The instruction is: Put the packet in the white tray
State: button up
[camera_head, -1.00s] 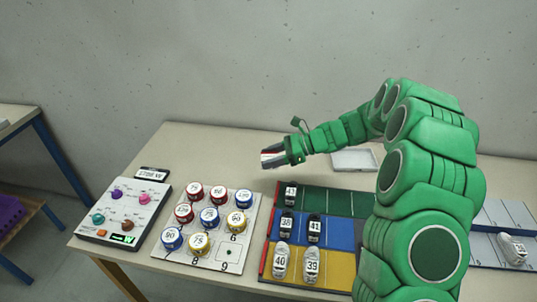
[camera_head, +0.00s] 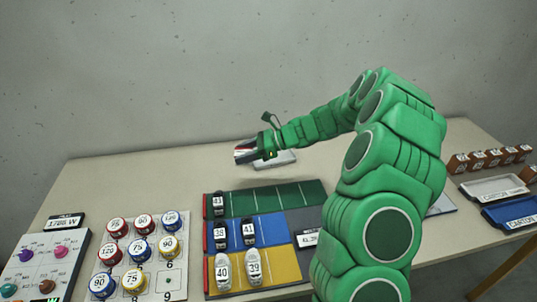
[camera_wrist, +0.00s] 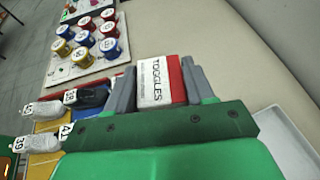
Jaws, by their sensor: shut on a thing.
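The packet (camera_wrist: 160,80), white and red with the word TOGGLES, is between the fingers of my gripper (camera_wrist: 162,84). In the head view, my gripper (camera_head: 254,150) is shut on the packet (camera_head: 244,152) and holds it above the back of the table. A shallow white tray (camera_head: 276,160) lies on the table behind and below my wrist, partly hidden by my arm. Its rim also shows at the lower right of the wrist view (camera_wrist: 283,135). Another white tray (camera_head: 493,189) stands at the far right.
A blue tray (camera_head: 512,212) stands in front of the far-right white tray, with several brown boxes (camera_head: 490,160) behind. A coloured board (camera_head: 272,198) with numbered shoes, a board of numbered tins (camera_head: 150,258) and a knob panel (camera_head: 45,265) line the front. The table's back left is clear.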

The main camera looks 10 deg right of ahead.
jog(key=w+d+m+t, duration=0.2)
jog(key=d+m+t, duration=0.1)
jog(key=d, duration=0.8)
jog(key=shift+h, duration=0.4)
jog(key=w+f, duration=0.3)
jog(key=w, duration=0.1)
jog(key=w+d+f, duration=0.1)
jog(key=w+f, duration=0.1)
jog(key=w, duration=0.2)
jog(key=w+f, duration=0.3)
jog(key=w, duration=0.1)
jog(key=shift+w+d+f, duration=0.15)
jog(key=shift+w+f, duration=0.6)
jog(key=shift+f, duration=0.05)
jog(key=shift+w+f, duration=0.1)
jog(key=shift+w+f, duration=0.15)
jog(key=shift+f, duration=1.45)
jog(key=shift+f, duration=0.15)
